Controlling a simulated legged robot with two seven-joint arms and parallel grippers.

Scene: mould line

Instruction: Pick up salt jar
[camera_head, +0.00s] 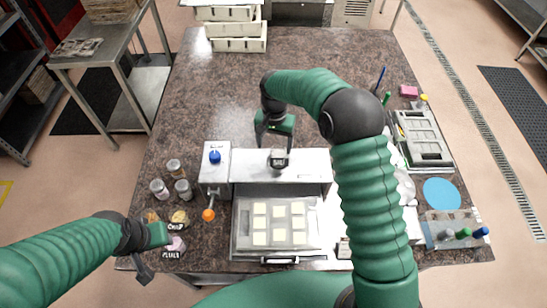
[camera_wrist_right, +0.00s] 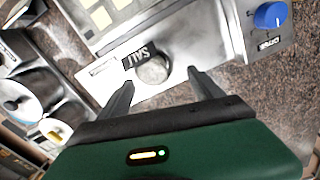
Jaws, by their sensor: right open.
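The salt jar (camera_head: 278,161) stands on the light metal top of the machine in the middle of the table. In the right wrist view the salt jar (camera_wrist_right: 154,69) shows a round top and a black label reading SALT. My right gripper (camera_head: 274,147) is open above and just behind the jar. In the wrist view its two fingers (camera_wrist_right: 161,88) are spread to either side, with the jar ahead between them and no visible contact. My left gripper (camera_head: 146,260) is low at the left front, near small labelled dishes; its jaw opening is unclear.
The machine (camera_head: 313,166) has a blue knob (camera_head: 215,157) at left and a tray of pale squares (camera_head: 241,236) in front. Several jars (camera_head: 175,167) stand at left. A grey mould (camera_head: 424,140) and a blue disc (camera_head: 442,194) lie at right.

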